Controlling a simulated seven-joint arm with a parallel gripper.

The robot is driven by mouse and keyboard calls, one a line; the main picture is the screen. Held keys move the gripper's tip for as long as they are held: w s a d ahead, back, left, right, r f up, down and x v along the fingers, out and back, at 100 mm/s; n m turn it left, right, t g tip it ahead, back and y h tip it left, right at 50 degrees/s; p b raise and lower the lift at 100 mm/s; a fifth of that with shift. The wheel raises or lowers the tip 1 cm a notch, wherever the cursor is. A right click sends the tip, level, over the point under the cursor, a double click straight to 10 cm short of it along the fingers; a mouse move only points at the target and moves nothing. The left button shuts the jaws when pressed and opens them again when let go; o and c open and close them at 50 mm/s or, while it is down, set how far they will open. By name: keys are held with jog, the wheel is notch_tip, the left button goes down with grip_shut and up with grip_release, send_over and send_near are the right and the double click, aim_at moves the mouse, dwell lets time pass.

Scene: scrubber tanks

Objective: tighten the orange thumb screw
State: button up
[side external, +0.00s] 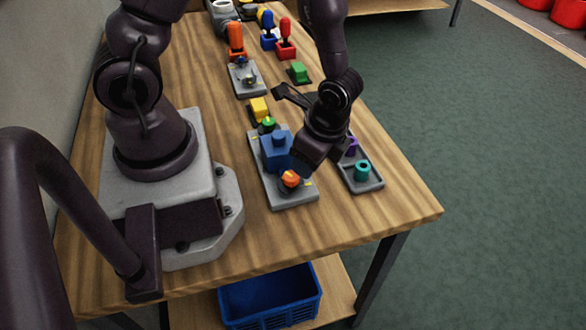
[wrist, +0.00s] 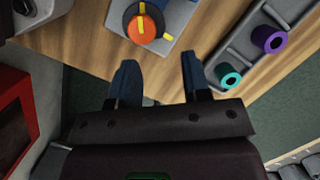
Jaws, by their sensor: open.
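The orange thumb screw (side external: 290,178) sits at the near end of a grey plate (side external: 293,199), in front of a blue block (side external: 276,150). In the wrist view the orange screw (wrist: 142,28) has a yellow mark on its top, and a separate yellow mark (wrist: 168,37) lies on the plate beside it. The two yellow marks point in different directions. My gripper (side external: 306,160) is just above and to the right of the screw in the side view. In the wrist view my gripper (wrist: 157,70) is open and empty, its fingers apart from the screw.
A grey tray with a purple ring (wrist: 269,40) and a teal ring (side external: 362,171) stands right of the plate. A green knob (side external: 267,124) and a yellow block (side external: 259,108) are behind the blue block. The table's front is bare. A blue basket (side external: 270,298) sits below.

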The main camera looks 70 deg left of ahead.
aim_at(292, 174)
jog(key=w+a+r+n+g+h, duration=0.1)
jog(key=a+r+n+h, duration=0.35)
jog(key=a+n, duration=0.6)
jog(key=s+d+f+n, duration=0.1)
jog(key=d+f+n, duration=0.1)
jog(key=f+n, duration=0.1)
jog(key=s+d+f+n+h, duration=0.1)
jog(key=d+f+n, duration=0.1)
jog(key=d+f, duration=0.1)
jog(key=s+d+f+n, duration=0.1)
jog(key=d+f+n, duration=0.1)
jog(key=d+n, duration=0.1)
jog(key=shift+s+d+f+n+g, duration=0.25)
jog(key=shift+s+f+n+g, duration=0.05)
jog(key=shift+s+f+n, duration=0.1)
jog(key=shift+w, duration=0.1)
jog(key=c, duration=0.7)
